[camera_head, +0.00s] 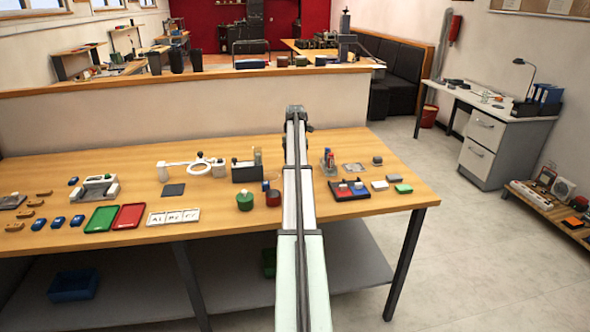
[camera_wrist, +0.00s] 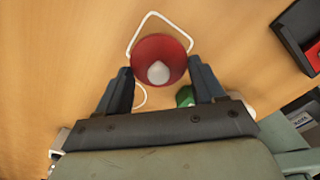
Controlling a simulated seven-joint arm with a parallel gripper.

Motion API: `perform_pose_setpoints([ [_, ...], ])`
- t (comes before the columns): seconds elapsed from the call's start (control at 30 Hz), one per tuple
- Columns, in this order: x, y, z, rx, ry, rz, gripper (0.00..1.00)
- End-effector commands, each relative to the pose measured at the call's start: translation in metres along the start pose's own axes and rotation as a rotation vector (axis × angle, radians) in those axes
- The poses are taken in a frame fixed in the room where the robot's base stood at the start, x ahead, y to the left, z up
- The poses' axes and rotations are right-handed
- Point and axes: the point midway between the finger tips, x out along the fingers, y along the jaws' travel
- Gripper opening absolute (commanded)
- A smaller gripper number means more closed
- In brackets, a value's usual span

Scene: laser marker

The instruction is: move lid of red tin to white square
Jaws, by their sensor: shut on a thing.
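In the wrist view, the red lid (camera_wrist: 143,54), round with a pale knob, sits between the two fingers of my gripper (camera_wrist: 160,74), which is shut on it. The white square (camera_wrist: 175,21), a thin white outline with rounded corners, shows on the table just past the lid. The lid overlaps it in this view and hides its near part. The gap between lid and table cannot be told. In the head view, the red tin (camera_head: 273,199) stands on the table left of my arm, and my arm hides the gripper, lid and square.
A green tin (camera_head: 244,202) with a pale knob stands left of the red tin. A black tray with red and blue parts (camera_head: 358,189) lies right of my arm; its corner shows in the wrist view (camera_wrist: 287,25). Bare wood lies left of the lid.

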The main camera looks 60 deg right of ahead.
Motion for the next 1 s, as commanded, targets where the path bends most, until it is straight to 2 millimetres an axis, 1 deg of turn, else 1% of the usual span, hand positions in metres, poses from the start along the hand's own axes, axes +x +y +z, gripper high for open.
perform_pose_setpoints([
  [0.3,0.034,0.0,0.0,0.0,0.001,0.0,0.4],
  [0.73,0.038,0.0,0.0,0.0,0.0,0.0,0.4],
  [0.77,0.038,0.0,0.0,0.0,0.0,0.0,0.7],
  [1.0,0.038,0.0,0.0,0.0,0.0,0.0,0.93],
])
